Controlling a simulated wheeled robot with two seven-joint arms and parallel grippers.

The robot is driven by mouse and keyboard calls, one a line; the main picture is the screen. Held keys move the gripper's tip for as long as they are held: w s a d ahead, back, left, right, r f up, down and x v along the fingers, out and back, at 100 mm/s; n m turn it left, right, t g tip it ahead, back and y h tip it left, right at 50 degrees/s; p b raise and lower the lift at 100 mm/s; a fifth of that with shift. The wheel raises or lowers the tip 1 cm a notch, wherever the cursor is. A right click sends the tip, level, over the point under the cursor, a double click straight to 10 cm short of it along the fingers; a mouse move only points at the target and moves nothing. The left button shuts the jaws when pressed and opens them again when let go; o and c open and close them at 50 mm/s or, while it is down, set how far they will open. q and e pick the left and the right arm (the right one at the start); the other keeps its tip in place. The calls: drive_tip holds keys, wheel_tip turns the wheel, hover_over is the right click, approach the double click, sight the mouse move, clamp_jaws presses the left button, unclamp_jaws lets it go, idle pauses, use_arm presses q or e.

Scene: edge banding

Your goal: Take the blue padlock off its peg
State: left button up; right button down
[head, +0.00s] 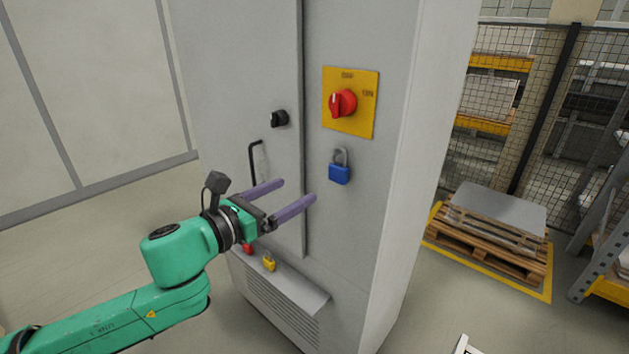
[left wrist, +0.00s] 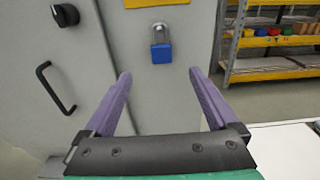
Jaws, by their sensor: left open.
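The blue padlock (head: 340,173) hangs by its grey shackle on the front of a grey cabinet, below the yellow switch plate. The peg itself is hard to make out behind the shackle. My left gripper (head: 299,192) is open and empty, with two purple fingers, in front of the cabinet to the lower left of the padlock. In the left wrist view the padlock (left wrist: 161,50) appears ahead, between and beyond the two fingertips (left wrist: 160,73), apart from both. My right gripper is not in view.
The grey cabinet (head: 385,190) carries a red rotary switch (head: 343,103), a black knob (head: 280,118) and a black door handle (head: 254,160). A red padlock (head: 247,249) and a yellow padlock (head: 269,263) are low on the cabinet, at a sloped ledge (head: 300,288). A pallet (head: 490,243) stands at right.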

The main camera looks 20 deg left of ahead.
sight(336, 170)
use_arm(q)
drive_tip(key=p+x, duration=0.5)
drive_tip(key=x, duration=0.8)
drive_tip(key=shift+w+d+r, duration=0.1)
drive_tip(key=shift+d, duration=0.05)
drive_tip(key=shift+w+d, duration=0.1)
drive_tip(key=shift+w, duration=0.1)
drive_tip(key=shift+s, duration=0.1)
drive_tip(key=shift+c, duration=1.2)
clamp_jaws()
drive_tip(key=shift+r+p, duration=0.75)
drive_tip(key=shift+p, duration=0.2)
drive_tip(key=shift+f, duration=0.1)
